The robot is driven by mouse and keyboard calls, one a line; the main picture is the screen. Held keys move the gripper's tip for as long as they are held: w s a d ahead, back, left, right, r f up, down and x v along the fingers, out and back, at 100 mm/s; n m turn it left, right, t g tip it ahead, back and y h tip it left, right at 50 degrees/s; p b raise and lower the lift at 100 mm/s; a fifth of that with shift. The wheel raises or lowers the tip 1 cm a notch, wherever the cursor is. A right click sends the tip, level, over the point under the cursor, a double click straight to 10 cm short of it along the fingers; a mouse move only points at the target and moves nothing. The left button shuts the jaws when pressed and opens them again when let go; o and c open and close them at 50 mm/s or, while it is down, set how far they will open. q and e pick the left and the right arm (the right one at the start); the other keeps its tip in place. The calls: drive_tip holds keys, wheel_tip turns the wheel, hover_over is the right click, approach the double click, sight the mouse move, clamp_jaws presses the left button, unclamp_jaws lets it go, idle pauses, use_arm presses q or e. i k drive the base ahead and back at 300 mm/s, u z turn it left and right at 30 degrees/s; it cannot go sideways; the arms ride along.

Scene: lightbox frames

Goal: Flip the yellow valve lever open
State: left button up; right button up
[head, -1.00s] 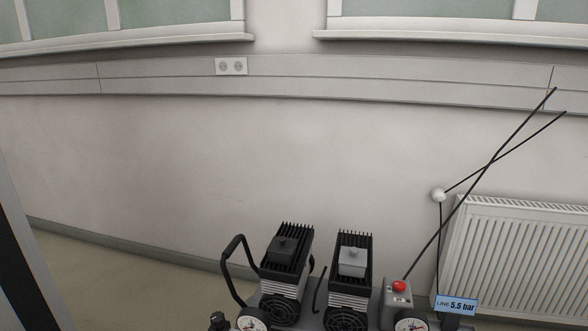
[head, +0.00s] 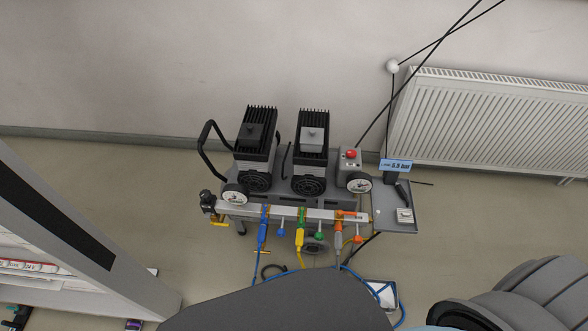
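A compressor (head: 290,195) with two black motors stands by the wall in the head view. Along its front runs a pale manifold bar (head: 285,212) with coloured parts. A yellow fitting (head: 300,232) hangs near the bar's middle, between a blue fitting (head: 263,230) and an orange one (head: 338,240). A small yellow part (head: 219,223) also shows at the bar's left end, below a black knob (head: 208,201). These parts are too small to tell which is the valve lever or how it is turned. Neither of my grippers is in view.
Blue and yellow hoses hang below the bar. A white radiator (head: 490,120) is behind. A shelf unit (head: 75,240) stands at left. Floor is clear left of the compressor.

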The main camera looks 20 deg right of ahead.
sight(212, 222)
drive_tip(key=u, duration=1.5)
drive_tip(key=i, duration=0.65)
drive_tip(key=z, duration=3)
